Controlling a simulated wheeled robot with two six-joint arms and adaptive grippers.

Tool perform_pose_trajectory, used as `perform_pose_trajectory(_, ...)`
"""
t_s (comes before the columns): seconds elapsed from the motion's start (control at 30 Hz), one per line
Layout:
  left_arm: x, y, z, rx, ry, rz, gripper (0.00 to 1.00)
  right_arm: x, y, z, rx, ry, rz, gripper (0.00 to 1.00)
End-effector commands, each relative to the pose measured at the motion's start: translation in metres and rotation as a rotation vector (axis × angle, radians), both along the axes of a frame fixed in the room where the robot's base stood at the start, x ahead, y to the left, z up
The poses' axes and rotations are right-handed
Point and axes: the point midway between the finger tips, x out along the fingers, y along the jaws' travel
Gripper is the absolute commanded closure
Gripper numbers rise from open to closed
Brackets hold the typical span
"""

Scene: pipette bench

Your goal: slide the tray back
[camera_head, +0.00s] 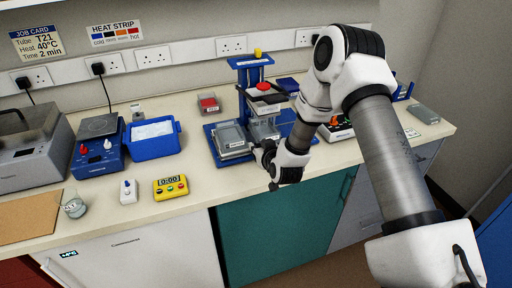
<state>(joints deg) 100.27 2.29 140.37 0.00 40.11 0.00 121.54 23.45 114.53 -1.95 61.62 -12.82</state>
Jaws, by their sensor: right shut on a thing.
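A blue press-like stand (255,70) with a yellow knob on top and a red disc at mid-height stands on the bench. On its blue base, a grey tray (263,129) sits under the upper part, and a grey labelled block (232,141) sits to its left. My right gripper (264,158) is at the front edge of the base, low by the tray's front. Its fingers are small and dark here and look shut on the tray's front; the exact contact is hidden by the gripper. My left gripper is out of view.
The bench front between timer and stand is clear.

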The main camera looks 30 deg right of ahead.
Motion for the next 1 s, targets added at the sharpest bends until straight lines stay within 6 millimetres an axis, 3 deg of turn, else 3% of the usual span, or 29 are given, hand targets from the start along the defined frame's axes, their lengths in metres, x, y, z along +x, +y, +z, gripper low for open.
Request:
perform_pose_trajectory(0.3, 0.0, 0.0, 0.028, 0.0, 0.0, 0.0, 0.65, -0.019, -0.085, 0.007, 0.002, -0.006, -0.012, 1.0)
perform_pose_trajectory(0.4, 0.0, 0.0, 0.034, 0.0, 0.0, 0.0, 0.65, -0.024, -0.105, 0.006, 0.002, -0.006, -0.01, 1.0)
perform_pose_trajectory(0.53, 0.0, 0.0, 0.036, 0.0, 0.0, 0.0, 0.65, -0.027, -0.117, 0.003, -0.002, -0.005, -0.006, 1.0)
perform_pose_trajectory(0.83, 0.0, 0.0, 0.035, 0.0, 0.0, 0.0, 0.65, -0.027, -0.119, 0.002, -0.003, -0.006, -0.007, 1.0)
perform_pose_trajectory(0.87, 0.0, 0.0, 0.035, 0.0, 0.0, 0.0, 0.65, -0.027, -0.119, 0.002, -0.003, -0.006, -0.007, 0.71)
perform_pose_trajectory(0.9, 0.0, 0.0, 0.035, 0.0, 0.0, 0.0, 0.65, -0.027, -0.119, 0.003, -0.003, -0.008, -0.008, 0.57)
perform_pose_trajectory(0.93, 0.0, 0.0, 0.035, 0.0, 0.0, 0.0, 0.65, -0.027, -0.119, 0.002, -0.003, -0.007, -0.008, 0.52)
perform_pose_trajectory(1.0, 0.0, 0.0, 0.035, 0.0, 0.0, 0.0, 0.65, -0.027, -0.119, 0.002, -0.002, -0.006, -0.007, 0.52)
